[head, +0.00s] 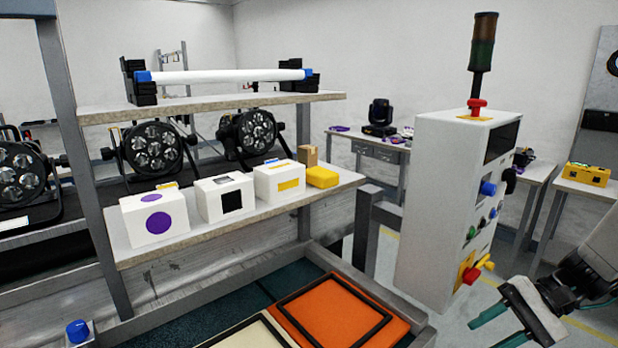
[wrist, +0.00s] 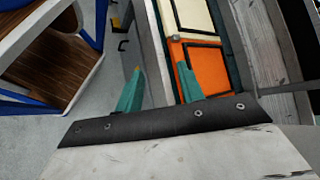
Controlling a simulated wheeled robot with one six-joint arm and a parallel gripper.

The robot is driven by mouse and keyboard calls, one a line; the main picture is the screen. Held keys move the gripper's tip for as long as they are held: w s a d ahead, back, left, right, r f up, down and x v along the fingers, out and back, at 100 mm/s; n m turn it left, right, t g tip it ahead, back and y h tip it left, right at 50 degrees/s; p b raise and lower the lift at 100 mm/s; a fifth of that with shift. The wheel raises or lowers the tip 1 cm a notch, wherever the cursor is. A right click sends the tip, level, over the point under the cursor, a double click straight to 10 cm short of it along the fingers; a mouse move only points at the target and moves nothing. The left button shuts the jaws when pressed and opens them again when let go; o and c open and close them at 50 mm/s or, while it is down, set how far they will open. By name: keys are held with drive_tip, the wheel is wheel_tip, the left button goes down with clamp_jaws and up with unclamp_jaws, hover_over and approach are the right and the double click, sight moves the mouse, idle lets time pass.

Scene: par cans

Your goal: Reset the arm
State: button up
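My gripper (head: 507,322) is at the lower right of the head view, held out over the floor to the right of the work table. Its two teal fingers are apart with nothing between them. In the wrist view my gripper (wrist: 158,90) also shows open and empty, above the grey floor and the table's edge. The right finger in that view overlaps the orange panel (wrist: 206,66) in the picture. Part of my arm is cut off by the right edge of the head view.
A white control box (head: 450,200) with buttons and a signal tower stands left of my gripper. A shelf (head: 235,219) holds several boxes and a yellow block (head: 322,177). The table bears an orange panel (head: 345,319) and a cream panel (head: 246,334). Floor near my gripper is clear.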

drive_tip(key=s+a+r+n+t+h, duration=0.1)
drive_tip(key=s+a+r+n+h, duration=0.2)
drive_tip(key=s+r+n+h, duration=0.1)
drive_tip(key=s+a+r+n+h, duration=0.4)
drive_tip(key=s+r+h, duration=0.3)
drive_tip(key=s+r, duration=0.2)
drive_tip(key=shift+s+a+r+t, duration=0.2)
drive_tip(key=shift+s+a+t, duration=0.1)
drive_tip(key=shift+t, duration=0.1)
idle(0.4)
drive_tip(key=shift+c, duration=0.9)
drive_tip(key=shift+a, duration=0.1)
